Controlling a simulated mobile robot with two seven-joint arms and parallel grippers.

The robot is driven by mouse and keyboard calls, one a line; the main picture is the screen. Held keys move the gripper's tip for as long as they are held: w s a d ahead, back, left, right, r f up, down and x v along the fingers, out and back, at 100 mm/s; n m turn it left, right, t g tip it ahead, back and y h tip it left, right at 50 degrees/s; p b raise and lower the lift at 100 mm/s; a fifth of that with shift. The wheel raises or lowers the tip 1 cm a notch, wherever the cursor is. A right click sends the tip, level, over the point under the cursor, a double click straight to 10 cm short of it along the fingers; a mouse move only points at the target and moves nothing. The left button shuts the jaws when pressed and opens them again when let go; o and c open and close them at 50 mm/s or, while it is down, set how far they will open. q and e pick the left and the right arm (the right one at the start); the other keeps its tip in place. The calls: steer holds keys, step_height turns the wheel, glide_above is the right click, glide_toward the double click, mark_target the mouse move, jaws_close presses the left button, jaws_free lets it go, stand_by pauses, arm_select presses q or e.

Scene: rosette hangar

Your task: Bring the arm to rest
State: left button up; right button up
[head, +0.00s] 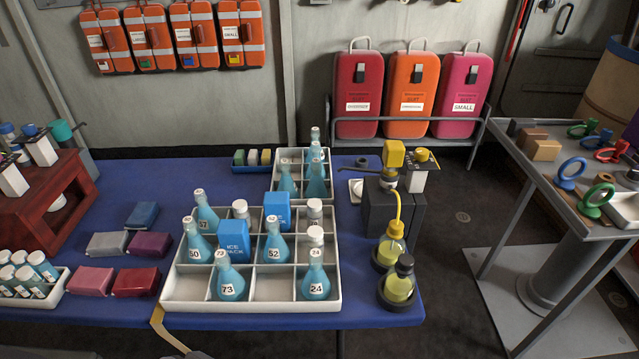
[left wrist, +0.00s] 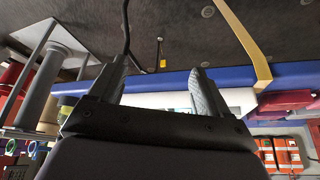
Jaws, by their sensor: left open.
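My left gripper (left wrist: 160,72) shows in the left wrist view with its two dark fingers apart. No object is held between them. The view past the fingers looks turned over, with dark floor at the top and the blue table edge (left wrist: 172,82) across the middle. The gripper's exact distance from the table is hard to tell. In the head view I do not make out either gripper. My right gripper shows in neither view.
The blue table (head: 130,187) carries a white divided tray (head: 255,304) of numbered flasks and blue ice packs. A tan strip (head: 166,332) hangs at its front edge, also in the wrist view (left wrist: 243,38). A grey side table (head: 560,205) stands right, with floor between.

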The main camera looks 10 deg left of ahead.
arm_select(q)
steer(key=w+d+f+t+h, duration=0.1)
steer(key=w+d+f+t, duration=0.1)
steer(key=f+t, duration=0.3)
steer(key=shift+w+f+h, duration=0.3)
steer(key=shift+w+f, duration=0.55)
steer(key=shift+f, duration=0.1)
